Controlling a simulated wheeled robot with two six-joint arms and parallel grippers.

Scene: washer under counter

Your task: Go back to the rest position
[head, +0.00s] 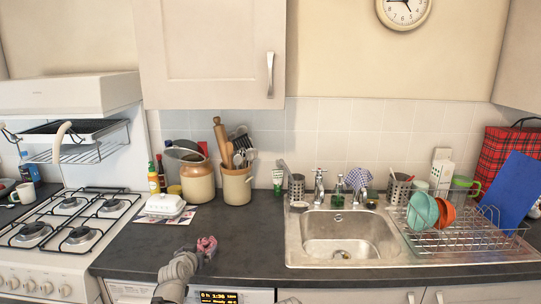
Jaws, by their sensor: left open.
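My left gripper (207,247) is in the lower left of the head view, over the front part of the dark counter (250,228). Its grey arm comes up from the bottom edge, in front of the washer (235,296) with its lit display. The gripper end shows small and pinkish-red, and its jaws are open. I see nothing clearly held in it.
A gas hob (62,225) is at left. A butter dish (165,204) and utensil crocks (236,184) stand behind the gripper. The sink (345,238) and dish rack (462,238) are at right. The counter between gripper and sink is clear.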

